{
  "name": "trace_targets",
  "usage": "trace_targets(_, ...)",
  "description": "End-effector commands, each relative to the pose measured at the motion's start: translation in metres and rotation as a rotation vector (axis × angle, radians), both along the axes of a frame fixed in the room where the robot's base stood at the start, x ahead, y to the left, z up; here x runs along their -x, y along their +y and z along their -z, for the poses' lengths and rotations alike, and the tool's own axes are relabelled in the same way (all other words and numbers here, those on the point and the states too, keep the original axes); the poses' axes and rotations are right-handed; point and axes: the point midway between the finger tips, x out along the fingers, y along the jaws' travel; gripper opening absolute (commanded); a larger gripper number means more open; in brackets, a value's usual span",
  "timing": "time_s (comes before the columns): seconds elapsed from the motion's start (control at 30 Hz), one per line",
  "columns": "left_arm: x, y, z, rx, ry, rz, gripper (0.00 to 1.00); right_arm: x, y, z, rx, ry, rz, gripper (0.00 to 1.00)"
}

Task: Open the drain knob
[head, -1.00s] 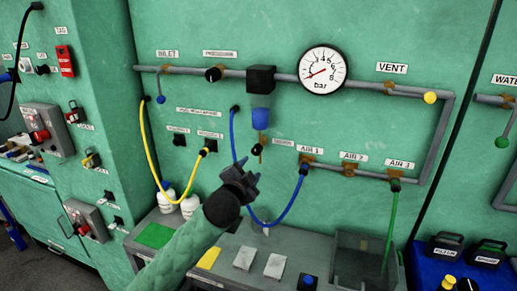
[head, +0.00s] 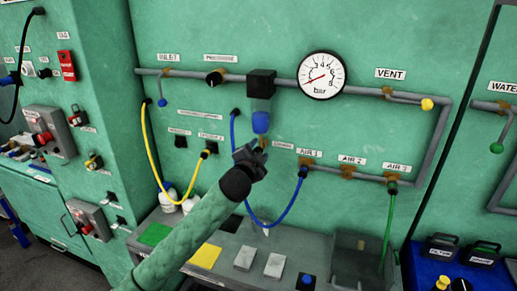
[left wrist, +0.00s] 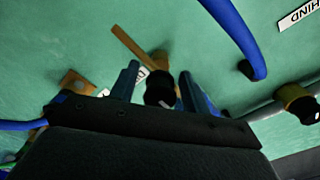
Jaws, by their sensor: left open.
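The drain knob is a small black knob (left wrist: 160,90) on a brass-coloured stem. In the left wrist view it lies between the two blue fingers of my left gripper (left wrist: 158,88), with gaps visible on both sides. In the head view my left gripper (head: 255,155) is just under the blue filter bowl (head: 260,122) and hides most of the knob. The gripper is open and holds nothing. A label partly hidden by the knob and a finger shows behind it. My right gripper is in neither view.
A blue hose (head: 238,170) loops down close to my left gripper on its left and below. The grey air pipe (head: 345,173) with several outlets runs to the right. A pressure gauge (head: 322,75) is above right. A grey bench (head: 225,262) stands below.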

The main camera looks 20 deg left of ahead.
Motion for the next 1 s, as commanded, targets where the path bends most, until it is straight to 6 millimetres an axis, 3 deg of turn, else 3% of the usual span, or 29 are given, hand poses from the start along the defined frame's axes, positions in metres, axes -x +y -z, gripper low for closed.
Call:
trace_targets(0.37,-0.0036,-0.0003,0.0004,0.001,0.0,0.0,0.47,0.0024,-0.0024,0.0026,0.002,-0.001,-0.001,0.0)
trace_targets(0.6,-0.0036,-0.0002,0.0004,0.001,0.0,0.0,0.02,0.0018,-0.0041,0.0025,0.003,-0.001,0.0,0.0)
trace_targets(1.0,-0.0036,0.0003,-0.0004,-0.069,-0.002,0.001,0.02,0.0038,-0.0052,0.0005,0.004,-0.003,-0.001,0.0)
